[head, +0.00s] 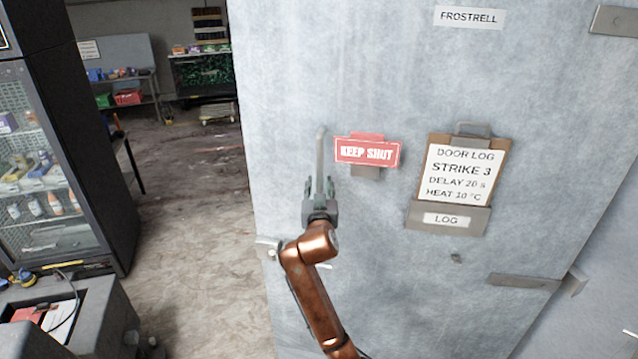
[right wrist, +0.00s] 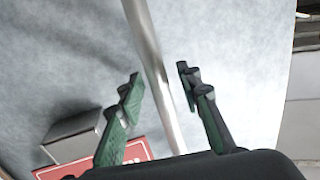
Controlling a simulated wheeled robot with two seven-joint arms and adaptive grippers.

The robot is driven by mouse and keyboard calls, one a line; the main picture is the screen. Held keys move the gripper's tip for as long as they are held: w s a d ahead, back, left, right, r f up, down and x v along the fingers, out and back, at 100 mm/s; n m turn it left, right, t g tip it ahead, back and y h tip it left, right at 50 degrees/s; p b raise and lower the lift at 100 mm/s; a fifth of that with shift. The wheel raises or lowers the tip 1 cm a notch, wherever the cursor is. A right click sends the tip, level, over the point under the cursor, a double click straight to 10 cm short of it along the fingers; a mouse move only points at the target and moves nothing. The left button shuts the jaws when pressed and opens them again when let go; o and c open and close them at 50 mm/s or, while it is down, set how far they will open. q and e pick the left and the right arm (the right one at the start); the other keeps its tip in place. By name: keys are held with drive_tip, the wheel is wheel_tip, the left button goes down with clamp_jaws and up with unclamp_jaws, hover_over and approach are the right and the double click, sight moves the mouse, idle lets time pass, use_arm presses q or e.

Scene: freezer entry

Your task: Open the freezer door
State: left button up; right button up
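The freezer door (head: 390,60) is a large frosted grey panel filling the middle and right of the head view. Its upright metal bar handle (head: 321,150) is near the left side, beside the red KEEP SHUT sign (head: 367,151). My right gripper (head: 320,190) is at the lower part of the handle. In the right wrist view the bar (right wrist: 148,45) runs between the two green-padded fingers (right wrist: 158,82), with space on both sides. The gripper is open around the bar and does not grip it. No gap at the door shows. My left gripper is out of view.
A clipboard door log (head: 459,172) in a holder hangs right of the handle. A hinge strap (head: 525,281) is at lower right and a small latch part (head: 268,249) at the door's left edge. A glass-front cabinet (head: 35,190) stands at left; floor between is clear.

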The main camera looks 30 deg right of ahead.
clamp_jaws()
idle(0.4)
idle(0.4)
